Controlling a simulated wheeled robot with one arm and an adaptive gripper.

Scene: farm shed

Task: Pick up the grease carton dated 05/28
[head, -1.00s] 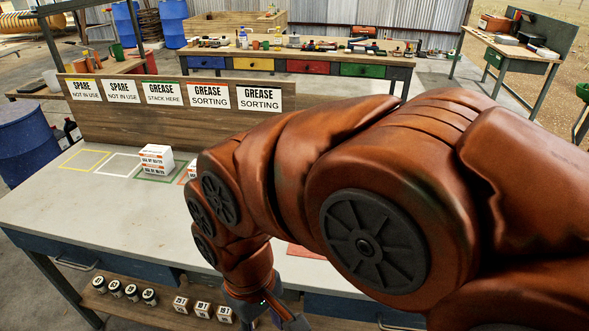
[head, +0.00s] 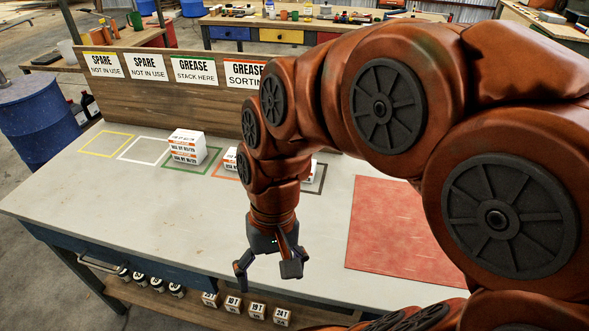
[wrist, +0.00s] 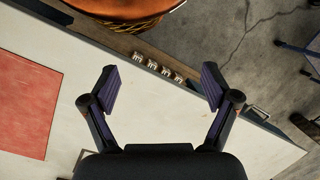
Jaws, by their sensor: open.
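My gripper (head: 268,268) is open and empty above the front part of the workbench. Its two spread fingers also show in the wrist view (wrist: 160,90), with bare bench top between them. White cartons with orange bands (head: 187,146) are stacked in the green-outlined square under the "GREASE STACK HERE" sign. Another white carton (head: 230,160) stands to the right, partly hidden behind my arm. A bit of white shows in the dark-outlined square (head: 321,180), mostly hidden by my arm. Dates on the stack are printed but too small to read surely; I cannot tell which carton is 05/28.
A red mat (head: 385,235) lies on the right of the bench (head: 110,195). Yellow (head: 106,144) and white squares at left are empty. A low shelf (head: 150,293) holds jars and small white boxes. A blue barrel (head: 38,120) stands left.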

